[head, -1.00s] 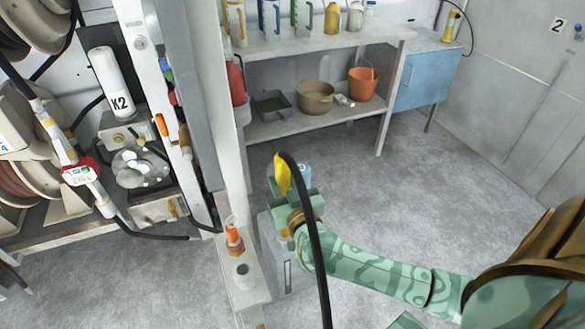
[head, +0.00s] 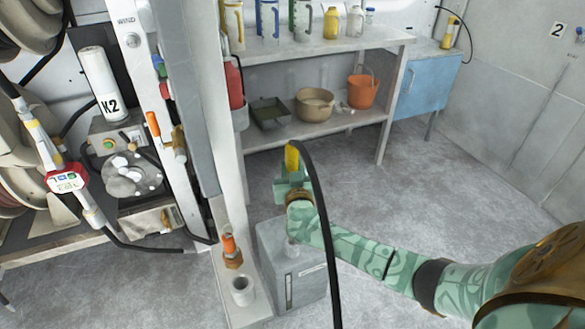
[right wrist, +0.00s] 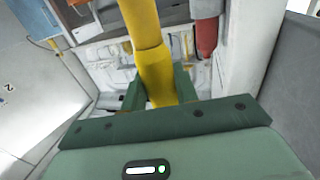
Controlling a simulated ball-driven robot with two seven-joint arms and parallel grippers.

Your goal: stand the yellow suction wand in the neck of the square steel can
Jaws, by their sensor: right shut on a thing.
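The yellow suction wand (head: 292,158) is in my right gripper (head: 291,184), and its black hose (head: 325,215) loops over and down in front of my arm. In the right wrist view the wand (right wrist: 148,45) runs between the green fingers of the gripper (right wrist: 158,92), which is shut on it. The wand's lower end is hidden in both views. The square steel can (head: 308,283) stands on the floor, below and in front of the gripper in the head view. A short neck shows on its top, partly behind my arm. My left gripper is not in view.
A pale post with a ledge stands just left of the can, bearing an orange-topped item (head: 230,250) and a white cup (head: 242,290). A shelf bench (head: 340,130) with pans and an orange bucket (head: 362,92) stands behind. Floor to the right is clear.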

